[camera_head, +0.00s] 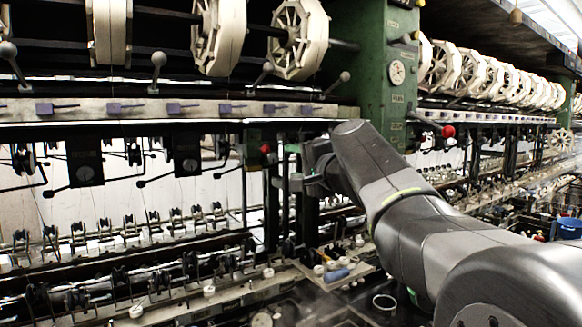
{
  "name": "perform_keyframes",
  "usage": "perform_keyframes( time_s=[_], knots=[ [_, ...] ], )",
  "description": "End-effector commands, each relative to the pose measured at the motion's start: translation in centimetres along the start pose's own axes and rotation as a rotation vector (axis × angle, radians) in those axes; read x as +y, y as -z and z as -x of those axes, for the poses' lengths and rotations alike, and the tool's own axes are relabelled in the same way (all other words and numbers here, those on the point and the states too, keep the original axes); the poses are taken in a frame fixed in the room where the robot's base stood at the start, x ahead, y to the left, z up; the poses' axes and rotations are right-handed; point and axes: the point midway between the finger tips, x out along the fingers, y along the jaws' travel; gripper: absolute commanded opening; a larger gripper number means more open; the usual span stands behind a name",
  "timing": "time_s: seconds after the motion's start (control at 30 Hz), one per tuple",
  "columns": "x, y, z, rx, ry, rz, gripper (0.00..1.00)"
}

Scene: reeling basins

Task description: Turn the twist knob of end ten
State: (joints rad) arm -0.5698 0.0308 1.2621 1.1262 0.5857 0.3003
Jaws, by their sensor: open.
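My arm reaches in from the lower right. My gripper (283,166) is at its end, open, in front of the dark uprights beside the green post; nothing shows between its fingers. Small purple twist pieces (181,108) sit in a row along the pale rail (225,118), above and left of the gripper. A small red knob (265,149) is just left of the gripper's upper finger; contact cannot be told. I see no readable end numbers, so I cannot tell which piece belongs to end ten. My arm hides part of the frame behind it.
A green post (372,60) with a round gauge stands above my arm. Another red knob (448,131) is to its right. White reels (297,38) hang above the rail. Levers with ball ends (158,60) stick out over it. A tray with small items (340,272) lies below the gripper.

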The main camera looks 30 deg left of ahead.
Motion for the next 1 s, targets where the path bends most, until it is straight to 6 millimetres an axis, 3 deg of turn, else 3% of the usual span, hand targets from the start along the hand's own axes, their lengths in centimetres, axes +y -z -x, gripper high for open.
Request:
perform_keyframes(
  time_s=[0.2, 0.4, 0.8, 1.0],
  knots=[
    [0.1, 0.1, 4.1, 0.004, 0.001, 0.0, 0.51],
    [0.1, 0.0, 5.7, 0.001, 0.0, -0.002, 0.51],
    [0.0, 0.0, 5.7, 0.0, 0.0, -0.002, 0.51],
    [-0.1, 0.0, 3.9, -0.003, -0.001, -0.002, 0.51]
  ],
)
